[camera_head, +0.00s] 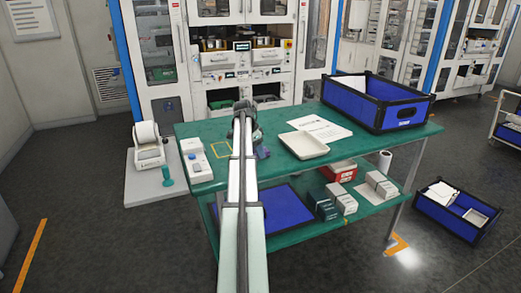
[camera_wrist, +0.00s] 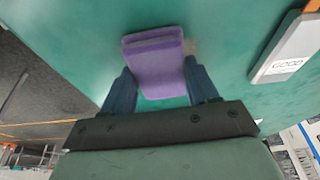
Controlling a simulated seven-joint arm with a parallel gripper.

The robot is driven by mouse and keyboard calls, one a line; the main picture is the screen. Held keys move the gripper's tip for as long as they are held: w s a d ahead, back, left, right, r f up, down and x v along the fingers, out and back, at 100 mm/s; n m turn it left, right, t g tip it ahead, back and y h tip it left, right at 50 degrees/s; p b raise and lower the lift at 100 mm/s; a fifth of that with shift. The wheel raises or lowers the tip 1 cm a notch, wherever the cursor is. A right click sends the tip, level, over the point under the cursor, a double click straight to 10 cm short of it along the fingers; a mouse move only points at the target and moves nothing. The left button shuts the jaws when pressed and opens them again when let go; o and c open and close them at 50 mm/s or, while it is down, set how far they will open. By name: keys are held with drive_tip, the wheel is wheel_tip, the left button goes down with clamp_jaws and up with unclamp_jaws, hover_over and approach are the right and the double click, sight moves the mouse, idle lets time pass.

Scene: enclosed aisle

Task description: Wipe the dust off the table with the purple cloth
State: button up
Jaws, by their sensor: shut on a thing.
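In the wrist view the purple cloth (camera_wrist: 158,65), a folded pad, sits between the two fingers of my gripper (camera_wrist: 160,92), which is shut on it. The cloth is at or just above the green table top (camera_wrist: 70,30); I cannot tell if it touches. A small brownish dust patch (camera_wrist: 191,46) shows beside the cloth's right edge. In the head view my arm reaches over the table (camera_head: 358,143), and my gripper (camera_head: 247,150) is near its back left part. My arm hides most of the cloth there.
Boxes (camera_head: 342,199) stand on the lower shelf. Another blue crate (camera_head: 458,209) is on the floor. Cabinets stand behind the table.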

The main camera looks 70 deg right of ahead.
sight(266, 148)
drive_tip(key=shift+w+a+f, duration=0.1)
drive_tip(key=shift+w+a, duration=0.75)
drive_tip(key=shift+a, duration=0.05)
drive_tip(key=shift+w+d, duration=0.2)
drive_tip(key=shift+w, duration=0.1)
drive_tip(key=shift+s+d, duration=4.25)
drive_tip(key=shift+a, duration=0.1)
drive_tip(key=shift+w+a+f, duration=0.15)
drive_tip(key=shift+w+a, duration=0.8)
drive_tip(key=shift+w+a+f, duration=0.15)
drive_tip(key=shift+w+a, duration=0.75)
drive_tip(key=shift+a, duration=0.05)
drive_tip(key=shift+w+a+r, duration=0.15)
drive_tip(key=shift+w+a, duration=1.05)
drive_tip(key=shift+w, duration=0.05)
drive_tip(key=shift+w+a+r, duration=0.1)
drive_tip(key=shift+w+a, duration=1.1)
